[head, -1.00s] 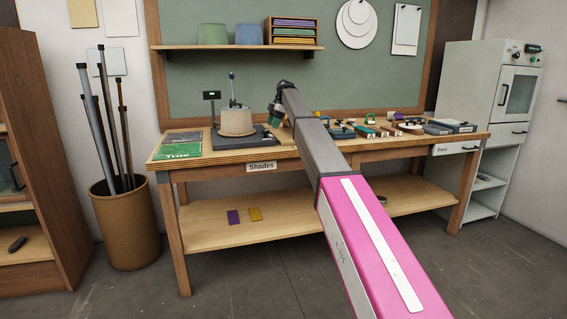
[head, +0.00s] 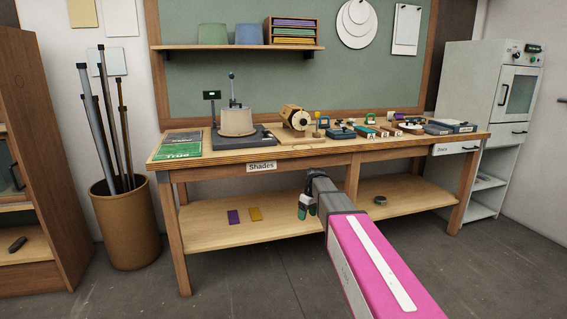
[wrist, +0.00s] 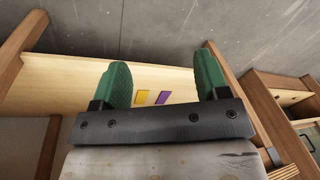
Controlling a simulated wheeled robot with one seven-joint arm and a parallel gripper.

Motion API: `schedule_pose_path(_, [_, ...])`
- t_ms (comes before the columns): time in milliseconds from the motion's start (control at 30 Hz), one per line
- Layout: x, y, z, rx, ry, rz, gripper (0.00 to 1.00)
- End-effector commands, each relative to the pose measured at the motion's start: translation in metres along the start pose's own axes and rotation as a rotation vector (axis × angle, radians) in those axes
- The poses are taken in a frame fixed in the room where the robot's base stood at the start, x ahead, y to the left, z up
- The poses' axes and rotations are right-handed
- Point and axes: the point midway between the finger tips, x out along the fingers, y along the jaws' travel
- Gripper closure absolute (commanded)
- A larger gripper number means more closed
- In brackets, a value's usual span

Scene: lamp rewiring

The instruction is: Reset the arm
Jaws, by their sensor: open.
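My gripper (head: 307,204) hangs in front of the workbench, below the bench top's front edge and near the lower shelf's height in the head view. Its two green fingers stand apart with nothing between them in the wrist view (wrist: 163,85). My arm reaches in from the bottom right of the head view. The workbench (head: 215,170) has a label reading "Shades" on its front. The beige lampshade (head: 237,122) sits on a dark base on the bench top, clear of my gripper.
A yellow piece (head: 255,214) and a purple piece (head: 234,216) lie on the lower shelf (head: 210,235). A wooden drum-like device (head: 294,117) and several small tools stand on the bench. A bin of rods (head: 127,225) stands left. The floor in front is clear.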

Motion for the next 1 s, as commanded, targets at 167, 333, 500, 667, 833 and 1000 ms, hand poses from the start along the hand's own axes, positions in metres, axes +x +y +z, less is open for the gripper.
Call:
schedule_pose_path(167, [0.054, -0.043, 0.112, 0.289, -0.023, 0.059, 0.32])
schedule_pose_path(333, [0.087, -0.079, 0.195, 0.539, -0.029, 0.117, 0.32])
schedule_pose_path(500, [0.103, -0.103, 0.245, 0.703, -0.024, 0.158, 0.32])
schedule_pose_path(667, [0.108, -0.109, 0.261, 0.766, -0.02, 0.174, 0.32])
schedule_pose_path(833, [0.108, -0.109, 0.261, 0.767, -0.02, 0.175, 0.32])
schedule_pose_path(1000, [0.108, -0.109, 0.261, 0.767, -0.02, 0.175, 0.32])
